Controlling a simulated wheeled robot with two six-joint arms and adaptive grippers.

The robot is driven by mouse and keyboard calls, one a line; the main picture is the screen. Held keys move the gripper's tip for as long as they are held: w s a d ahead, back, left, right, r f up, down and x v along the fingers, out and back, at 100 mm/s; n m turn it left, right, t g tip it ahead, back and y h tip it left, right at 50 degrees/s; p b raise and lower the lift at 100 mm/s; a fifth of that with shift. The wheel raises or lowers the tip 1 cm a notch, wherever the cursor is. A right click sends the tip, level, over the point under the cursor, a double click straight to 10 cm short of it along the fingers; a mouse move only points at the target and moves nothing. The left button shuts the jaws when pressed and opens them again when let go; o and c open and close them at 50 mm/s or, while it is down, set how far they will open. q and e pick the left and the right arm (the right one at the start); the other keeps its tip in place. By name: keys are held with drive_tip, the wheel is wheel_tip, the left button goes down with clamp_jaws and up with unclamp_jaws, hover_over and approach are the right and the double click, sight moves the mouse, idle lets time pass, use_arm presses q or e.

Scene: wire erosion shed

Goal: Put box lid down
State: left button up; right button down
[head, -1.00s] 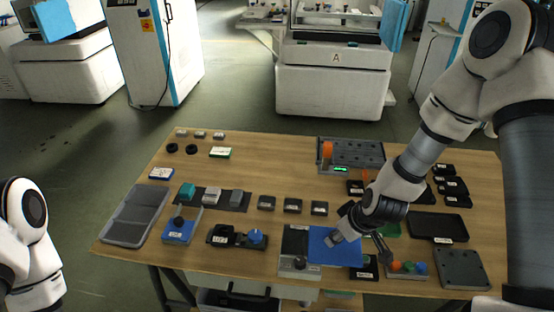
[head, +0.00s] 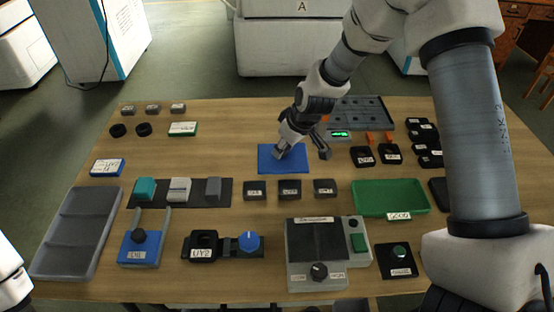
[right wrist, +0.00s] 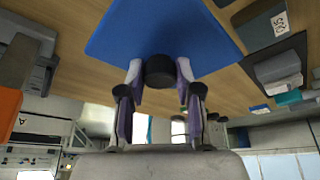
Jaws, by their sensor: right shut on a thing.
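The blue flat box lid (head: 268,160) is at the middle of the table, behind a row of small black blocks. My right gripper (head: 283,152) is over it. In the right wrist view the lid (right wrist: 115,35) lies across the fingertips, and the fingers (right wrist: 160,75) are shut on its dark round knob (right wrist: 160,71). The lid looks flat and close to the tabletop; I cannot tell whether it touches. A green open box (head: 390,198) with a white label sits to the right, uncovered. My left gripper is out of view.
Small black blocks (head: 289,189) stand just in front of the lid. A grey device with a green display (head: 362,115) is behind right. A grey control box (head: 303,273) is in front. Bare wood (head: 225,155) lies left of the lid.

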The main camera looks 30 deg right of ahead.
sight(275, 144)
drive_tip(key=w, duration=0.3)
drive_tip(key=shift+w+d, duration=0.1)
drive_tip(key=shift+w, duration=0.2)
drive_tip(key=shift+w+f, duration=0.25)
drive_tip(key=shift+f, duration=0.1)
wheel_tip(275, 144, down, 3)
drive_tip(key=shift+r+b, duration=0.15)
drive_tip(key=shift+b, duration=0.25)
drive_tip(key=shift+f, duration=0.25)
drive_tip(key=c, duration=0.8)
unclamp_jaws()
